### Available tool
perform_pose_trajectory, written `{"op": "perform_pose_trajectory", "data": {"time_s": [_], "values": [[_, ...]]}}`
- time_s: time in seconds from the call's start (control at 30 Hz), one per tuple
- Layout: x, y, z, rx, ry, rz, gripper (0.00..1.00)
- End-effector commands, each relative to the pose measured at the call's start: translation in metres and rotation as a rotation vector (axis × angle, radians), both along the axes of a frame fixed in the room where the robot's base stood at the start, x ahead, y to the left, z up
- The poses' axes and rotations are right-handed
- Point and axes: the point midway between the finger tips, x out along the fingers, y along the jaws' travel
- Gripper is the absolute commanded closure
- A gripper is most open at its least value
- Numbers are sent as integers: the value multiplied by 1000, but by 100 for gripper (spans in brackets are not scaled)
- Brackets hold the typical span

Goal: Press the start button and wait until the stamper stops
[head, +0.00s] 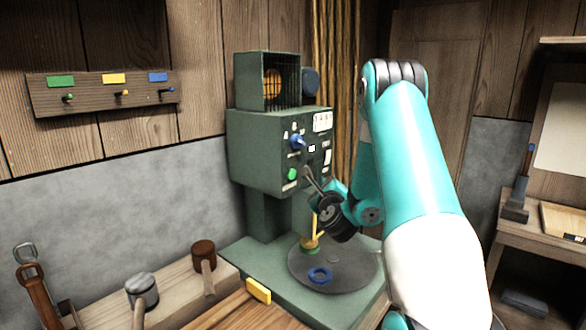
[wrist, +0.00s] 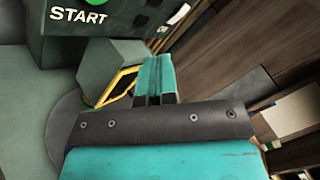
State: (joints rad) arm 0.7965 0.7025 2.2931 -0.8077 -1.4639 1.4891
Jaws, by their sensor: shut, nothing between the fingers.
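The green stamping machine (head: 262,150) stands in the middle of the head view. Its front panel carries a blue knob (head: 298,141) and, below it, the green start button (head: 292,174). In the wrist view the START label (wrist: 78,16) shows at the top left, with the lower edge of the green button (wrist: 97,3) cut by the frame. My gripper (head: 308,178) is shut and empty, just right of the button in the head view. Its fingers (wrist: 153,75) point toward the machine below and right of the label. Contact with the button does not show.
Below the panel, a round dark plate (head: 345,266) holds a blue ring (head: 319,275) and a yellow-and-green piece (head: 309,247). Two mallets, one with a brown head (head: 204,253), lie at the left. A wall rack (head: 100,92) has coloured tags. A side table (head: 515,228) stands right.

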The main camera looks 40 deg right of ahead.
Motion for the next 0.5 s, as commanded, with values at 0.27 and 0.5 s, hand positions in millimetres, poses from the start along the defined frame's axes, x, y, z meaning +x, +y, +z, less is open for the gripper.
{"op": "perform_pose_trajectory", "data": {"time_s": [0.27, 0.5], "values": [[25, 2, 8, 1, 3, 3, 100], [43, 5, 7, 1, 3, 1, 100]]}}
